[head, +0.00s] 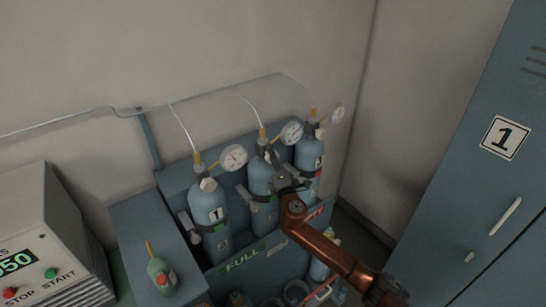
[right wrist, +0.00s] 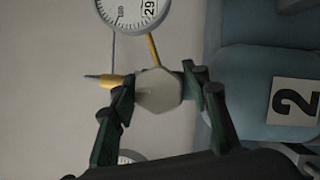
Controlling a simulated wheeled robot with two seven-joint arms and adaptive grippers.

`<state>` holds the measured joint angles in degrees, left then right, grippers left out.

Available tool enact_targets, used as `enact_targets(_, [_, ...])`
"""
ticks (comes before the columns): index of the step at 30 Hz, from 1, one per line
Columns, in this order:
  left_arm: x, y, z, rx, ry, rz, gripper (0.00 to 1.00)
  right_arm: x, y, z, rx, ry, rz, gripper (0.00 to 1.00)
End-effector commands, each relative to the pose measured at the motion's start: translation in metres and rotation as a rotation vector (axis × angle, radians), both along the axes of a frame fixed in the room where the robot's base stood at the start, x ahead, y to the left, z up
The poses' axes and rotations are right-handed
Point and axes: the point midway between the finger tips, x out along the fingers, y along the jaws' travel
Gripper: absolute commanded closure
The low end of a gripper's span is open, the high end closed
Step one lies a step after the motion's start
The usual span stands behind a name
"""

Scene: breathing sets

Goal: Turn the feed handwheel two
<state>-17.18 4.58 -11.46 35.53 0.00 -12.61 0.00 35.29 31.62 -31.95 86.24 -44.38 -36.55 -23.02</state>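The feed handwheel two (right wrist: 158,90) is a pale, many-sided knob in the right wrist view, beside the blue cylinder with the label 2 (right wrist: 295,101). My right gripper (right wrist: 158,92) has one dark green finger on each side of the knob, and both appear to touch it. In the head view my right gripper (head: 285,180) is at the middle cylinder (head: 260,171) and hides the knob and the label there. My left gripper is not in view.
Cylinder one (head: 209,210) stands to the left and cylinder three (head: 308,152) to the right, close by. Dial gauges stand beside the valves, such as the middle gauge (head: 291,132). A control box (head: 50,240) is at left and a blue locker (head: 480,170) at right.

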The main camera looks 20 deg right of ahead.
Motion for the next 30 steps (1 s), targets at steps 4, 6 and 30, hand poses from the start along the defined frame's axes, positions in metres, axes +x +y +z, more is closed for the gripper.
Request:
enact_targets(4, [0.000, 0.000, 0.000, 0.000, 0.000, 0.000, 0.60, 0.000, 0.000, 0.001, 0.002, -0.001, 0.001, 0.45])
enact_targets(6, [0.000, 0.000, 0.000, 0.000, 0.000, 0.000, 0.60, 0.000, 0.000, 0.001, 0.002, -0.002, 0.001, 0.45])
enact_targets(30, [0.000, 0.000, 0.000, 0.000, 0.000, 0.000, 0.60, -0.096, 0.002, -0.010, 0.004, -0.001, 0.001, 0.45])
